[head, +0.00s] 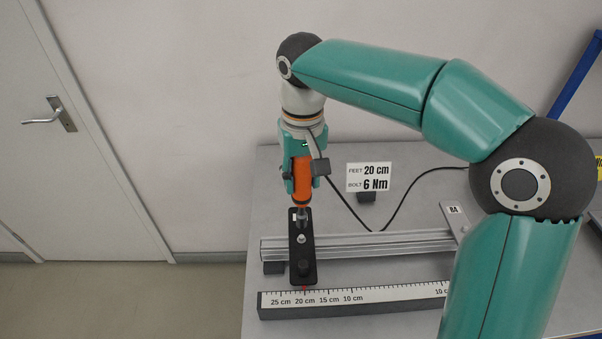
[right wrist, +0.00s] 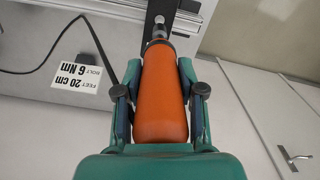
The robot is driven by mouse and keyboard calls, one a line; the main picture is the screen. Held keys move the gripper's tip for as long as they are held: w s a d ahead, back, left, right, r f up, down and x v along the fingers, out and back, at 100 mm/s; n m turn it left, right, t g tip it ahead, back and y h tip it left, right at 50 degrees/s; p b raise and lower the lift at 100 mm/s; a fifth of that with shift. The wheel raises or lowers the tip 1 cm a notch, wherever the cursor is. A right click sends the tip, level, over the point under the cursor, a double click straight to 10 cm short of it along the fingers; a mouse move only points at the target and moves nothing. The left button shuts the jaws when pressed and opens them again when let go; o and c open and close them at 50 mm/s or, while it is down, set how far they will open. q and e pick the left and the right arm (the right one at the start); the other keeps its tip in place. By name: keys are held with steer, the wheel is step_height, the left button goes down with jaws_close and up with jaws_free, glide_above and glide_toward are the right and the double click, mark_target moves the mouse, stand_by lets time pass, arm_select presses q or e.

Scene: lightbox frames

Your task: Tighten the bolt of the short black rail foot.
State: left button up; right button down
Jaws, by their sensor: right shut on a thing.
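The short black foot (head: 303,270) lies across the silver rail (head: 375,243) near its left end, above the 20 cm mark in the head view. A silver bolt (head: 301,239) shows on its upper face. My right gripper (head: 302,180) is shut on an orange power driver (head: 303,187), held upright with its nose down. The nose overlaps the foot's far end in the head view; I cannot tell whether it touches anything. In the right wrist view the driver (right wrist: 160,95) sits between both fingers, with its nose towards the foot. My left gripper is out of view.
A white scale (head: 350,298) runs along the front of the grey table (head: 400,270). A sign (head: 369,177) reads feet 20 cm, bolt 6 Nm. A black cable (head: 430,178) lies behind the rail. A plate marked R4 (head: 453,210) stands at the rail's right.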

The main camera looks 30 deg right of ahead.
mark_target(302, 200)
steer(key=shift+f+b, duration=1.45)
steer(key=shift+f, duration=0.9)
steer(key=shift+f, duration=0.55)
stand_by(0.5)
steer(key=shift+s+a+f, duration=0.1)
steer(key=shift+f, duration=0.1)
stand_by(2.1)
steer(key=shift+r, duration=0.1)
